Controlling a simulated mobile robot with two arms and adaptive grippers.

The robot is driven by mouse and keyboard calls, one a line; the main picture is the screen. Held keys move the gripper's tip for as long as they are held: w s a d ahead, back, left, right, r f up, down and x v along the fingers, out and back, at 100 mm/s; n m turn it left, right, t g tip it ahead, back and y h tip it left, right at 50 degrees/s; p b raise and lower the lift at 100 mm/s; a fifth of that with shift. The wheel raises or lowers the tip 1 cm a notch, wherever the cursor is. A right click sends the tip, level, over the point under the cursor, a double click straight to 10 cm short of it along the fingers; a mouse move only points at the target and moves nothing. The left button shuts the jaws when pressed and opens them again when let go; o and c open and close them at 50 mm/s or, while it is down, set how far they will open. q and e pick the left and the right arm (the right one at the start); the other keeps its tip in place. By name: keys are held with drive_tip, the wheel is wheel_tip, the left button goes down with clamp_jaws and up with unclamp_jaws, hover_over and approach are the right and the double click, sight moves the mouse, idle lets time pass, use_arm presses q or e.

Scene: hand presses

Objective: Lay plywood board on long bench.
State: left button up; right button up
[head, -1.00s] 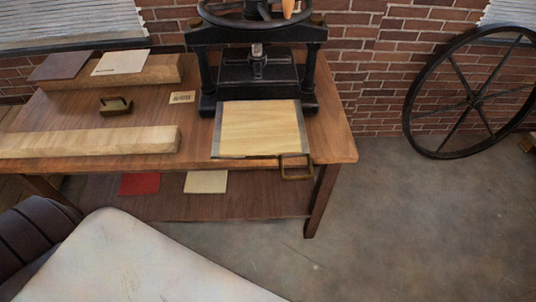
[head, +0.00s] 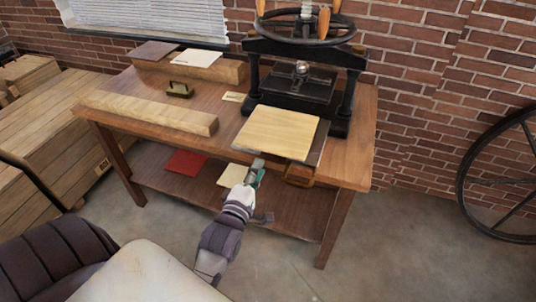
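The plywood board (head: 277,132), pale and flat, lies at the front of the black hand press over a dark plate (head: 319,143). The plate shows along the board's right side; its left strip is hidden. My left gripper (head: 258,164) is at the board's front edge, left of the plate's handle (head: 299,175). Its tips appear to meet or nearly meet the edge; I cannot tell whether they are closed on it. The wooden bench (head: 235,91) carries the press and board. My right gripper is out of view.
The black press (head: 300,84) with its handwheel stands behind the board. A long pale beam (head: 150,112) lies along the bench's front left. Wooden crates (head: 60,115) stand left; a spoked wheel (head: 500,180) is at the right.

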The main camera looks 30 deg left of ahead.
sight(268, 151)
use_arm(q)
drive_tip(key=b+x, duration=0.1)
drive_tip(key=x, duration=0.6)
drive_tip(key=shift+d, duration=0.1)
drive_tip(key=shift+w, duration=0.45)
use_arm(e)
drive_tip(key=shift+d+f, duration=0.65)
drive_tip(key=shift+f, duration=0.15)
use_arm(q)
drive_tip(key=shift+c, duration=0.2)
clamp_jaws()
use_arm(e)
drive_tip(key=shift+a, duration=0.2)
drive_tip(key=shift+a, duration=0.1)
use_arm(q)
wheel_tip(268, 151, up, 3)
drive_tip(key=p, duration=0.3)
drive_tip(key=shift+r+p, duration=0.2)
drive_tip(key=shift+p, duration=0.15)
drive_tip(key=shift+f, duration=0.15)
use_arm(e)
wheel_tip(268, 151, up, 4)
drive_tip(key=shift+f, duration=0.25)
